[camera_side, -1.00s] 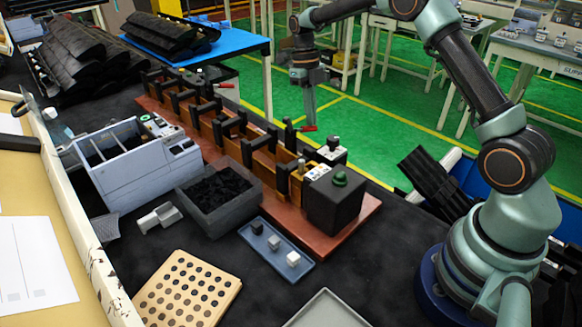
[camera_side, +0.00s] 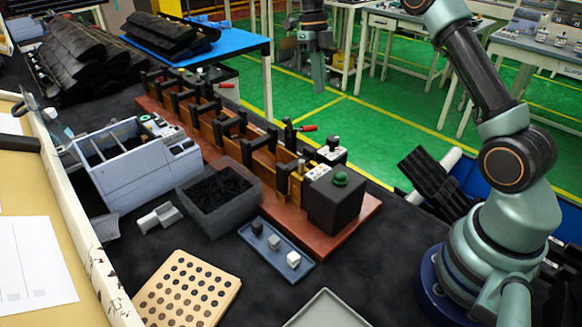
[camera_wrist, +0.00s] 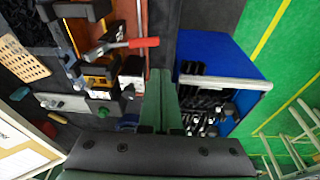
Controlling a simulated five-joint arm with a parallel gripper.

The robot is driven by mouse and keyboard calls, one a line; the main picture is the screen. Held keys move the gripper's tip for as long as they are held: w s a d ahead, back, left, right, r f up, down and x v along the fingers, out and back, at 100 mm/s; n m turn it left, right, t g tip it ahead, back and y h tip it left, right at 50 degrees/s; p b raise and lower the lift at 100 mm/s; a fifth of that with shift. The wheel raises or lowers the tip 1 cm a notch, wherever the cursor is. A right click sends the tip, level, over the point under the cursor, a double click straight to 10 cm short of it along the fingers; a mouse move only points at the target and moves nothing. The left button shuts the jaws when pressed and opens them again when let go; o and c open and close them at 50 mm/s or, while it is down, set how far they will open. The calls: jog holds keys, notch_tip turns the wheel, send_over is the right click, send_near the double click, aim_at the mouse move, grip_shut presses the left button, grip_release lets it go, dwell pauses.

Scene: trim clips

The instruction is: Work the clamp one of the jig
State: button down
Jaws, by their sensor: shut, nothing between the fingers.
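The jig is a long red-brown base (camera_side: 350,217) with orange walls and a row of black brackets. A near clamp with a red handle (camera_side: 307,128) stands at its back edge; the handle lies about level. It also shows in the wrist view as a red grip (camera_wrist: 143,42) on a metal lever. A second red-handled clamp (camera_side: 224,85) is farther along the jig. I cannot tell which one is clamp one. My gripper (camera_side: 319,88) hangs above the near clamp, apart from it. Its green fingers (camera_wrist: 160,75) are shut and empty in the wrist view.
A black box with a green button (camera_side: 340,180) stands on the jig's near end. A grey bin (camera_side: 225,215) of dark pieces, a blue tray (camera_side: 272,262) with small blocks and a holed board (camera_side: 190,290) lie in front. A blue-topped table (camera_side: 245,45) stands behind.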

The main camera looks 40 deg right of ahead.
notch_tip(320, 180, up, 10)
jog(key=s+a+n+t, duration=0.2)
jog(key=a+n, duration=0.1)
jog(key=n, duration=0.6)
jog(key=s+a+r+n+t, duration=0.25)
jog(key=s+a+n, duration=0.2)
jog(key=n, duration=0.45)
jog(key=s+a+f+n+t, duration=0.2)
jog(key=s+n, duration=0.4)
jog(key=n, duration=0.3)
jog(key=s+a+f+n+t, duration=0.1)
jog(key=s+a+f+n, duration=0.1)
jog(key=s+f+n, duration=0.2)
jog(key=s+n, duration=0.3)
jog(key=n, duration=0.2)
jog(key=shift+a+f+n+t+h, duration=0.3)
jog(key=shift+a+f+t, duration=0.05)
jog(key=shift+a, duration=0.05)
